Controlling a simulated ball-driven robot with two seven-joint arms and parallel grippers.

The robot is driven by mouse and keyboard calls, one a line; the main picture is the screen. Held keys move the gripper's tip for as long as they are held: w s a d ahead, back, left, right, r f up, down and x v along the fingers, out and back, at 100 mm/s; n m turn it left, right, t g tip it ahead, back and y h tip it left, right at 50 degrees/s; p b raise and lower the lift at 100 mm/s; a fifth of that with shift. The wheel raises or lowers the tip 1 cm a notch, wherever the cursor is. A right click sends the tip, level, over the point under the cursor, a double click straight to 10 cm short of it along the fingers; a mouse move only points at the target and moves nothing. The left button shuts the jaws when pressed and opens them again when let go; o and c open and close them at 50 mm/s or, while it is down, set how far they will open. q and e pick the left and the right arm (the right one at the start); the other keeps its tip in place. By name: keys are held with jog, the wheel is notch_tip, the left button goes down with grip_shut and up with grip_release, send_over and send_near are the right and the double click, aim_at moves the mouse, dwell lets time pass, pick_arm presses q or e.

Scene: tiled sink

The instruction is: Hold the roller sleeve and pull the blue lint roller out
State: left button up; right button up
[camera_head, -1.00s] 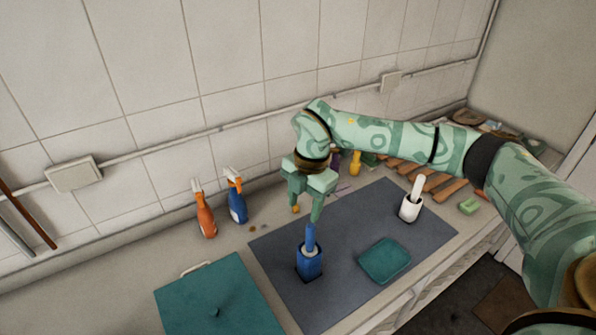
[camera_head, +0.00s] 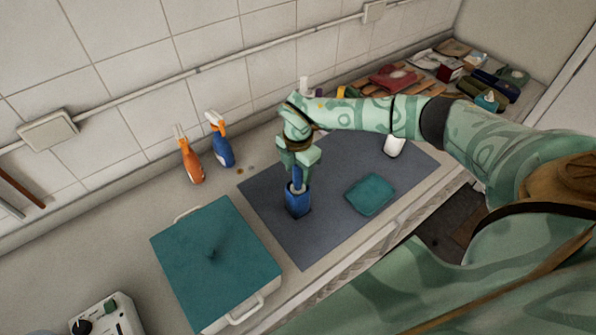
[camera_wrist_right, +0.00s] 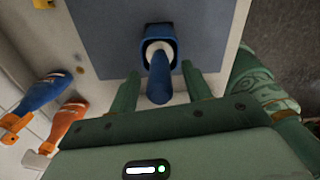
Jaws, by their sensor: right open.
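The blue lint roller (camera_head: 297,177) stands upright with its handle up, in a blue roller sleeve (camera_head: 297,205) on the grey mat. In the right wrist view the handle (camera_wrist_right: 159,82) rises from a pale collar inside the sleeve (camera_wrist_right: 151,32). My right gripper (camera_head: 298,168) is above the sleeve with its fingers pointing down. It is open, with one finger on each side of the handle, as the right wrist view shows (camera_wrist_right: 165,85). I cannot tell whether either finger touches it. My left gripper is not in view.
The grey mat (camera_head: 270,190) also bears a teal cloth-like square (camera_head: 370,194) and a white holder (camera_head: 395,146). A teal-lidded box (camera_head: 215,255) stands at the left front. Orange (camera_head: 191,167) and blue (camera_head: 222,151) spray bottles stand near the wall.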

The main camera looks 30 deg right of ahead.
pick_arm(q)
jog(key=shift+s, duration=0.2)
pick_arm(e)
jog(key=shift+f, duration=0.75)
grip_shut()
grip_release()
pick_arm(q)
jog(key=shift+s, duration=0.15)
pick_arm(e)
jog(key=shift+r, duration=0.1)
